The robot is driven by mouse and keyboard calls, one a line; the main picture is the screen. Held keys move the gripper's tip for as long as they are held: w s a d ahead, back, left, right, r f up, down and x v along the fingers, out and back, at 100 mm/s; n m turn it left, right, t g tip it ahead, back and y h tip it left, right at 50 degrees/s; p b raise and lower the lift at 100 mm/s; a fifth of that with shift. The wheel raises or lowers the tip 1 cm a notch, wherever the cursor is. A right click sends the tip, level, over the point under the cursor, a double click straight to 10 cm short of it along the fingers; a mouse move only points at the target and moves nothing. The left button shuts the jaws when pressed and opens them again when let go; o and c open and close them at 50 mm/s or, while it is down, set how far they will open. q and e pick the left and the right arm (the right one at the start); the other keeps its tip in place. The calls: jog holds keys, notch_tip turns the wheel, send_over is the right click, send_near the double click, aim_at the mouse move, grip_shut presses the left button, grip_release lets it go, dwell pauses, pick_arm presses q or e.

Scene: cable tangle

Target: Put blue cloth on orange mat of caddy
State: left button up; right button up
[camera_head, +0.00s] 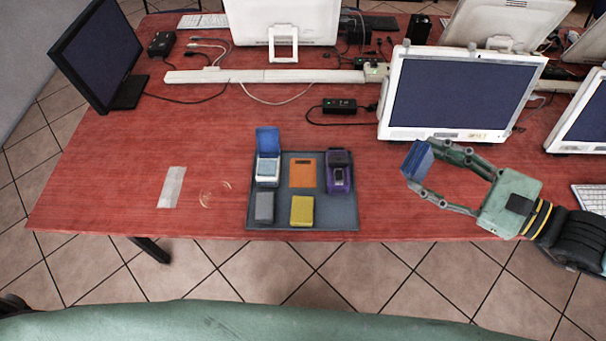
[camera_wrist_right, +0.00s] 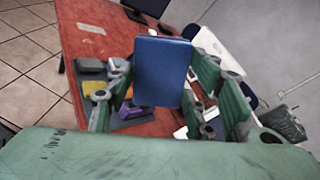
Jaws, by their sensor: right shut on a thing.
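My right gripper (camera_head: 423,170) is shut on the blue cloth (camera_head: 416,161), a folded block held above the right part of the red table. In the right wrist view the blue cloth (camera_wrist_right: 162,72) stands upright between the fingers. The dark grey caddy (camera_head: 279,220) lies at the table's front middle, left of this gripper. Its orange mat (camera_head: 302,173) is at the top middle and bare except for a small dark mark. My left gripper is not in view.
The caddy also holds a box with a blue lid (camera_head: 268,140), a grey block (camera_head: 264,207), a yellow block (camera_head: 302,210) and a purple item (camera_head: 339,172). A monitor (camera_head: 455,95) stands behind my right gripper. Table left of the caddy is mostly clear.

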jog(key=shift+w+a+r, duration=0.15)
jog(key=shift+w+a, duration=0.05)
jog(key=shift+a, duration=0.05)
jog(key=w, duration=0.1)
jog(key=w+m+t+h, duration=0.1)
jog(key=w, duration=0.1)
jog(key=w+m+t+h, duration=0.1)
jog(key=w, duration=0.1)
jog(key=shift+d+f, duration=0.15)
jog(key=shift+f, duration=0.2)
jog(key=shift+w+d+f+m+t, duration=0.15)
jog(key=shift+w+f+m+t, duration=0.15)
jog(key=shift+f, duration=0.1)
jog(key=shift+s+f, duration=0.1)
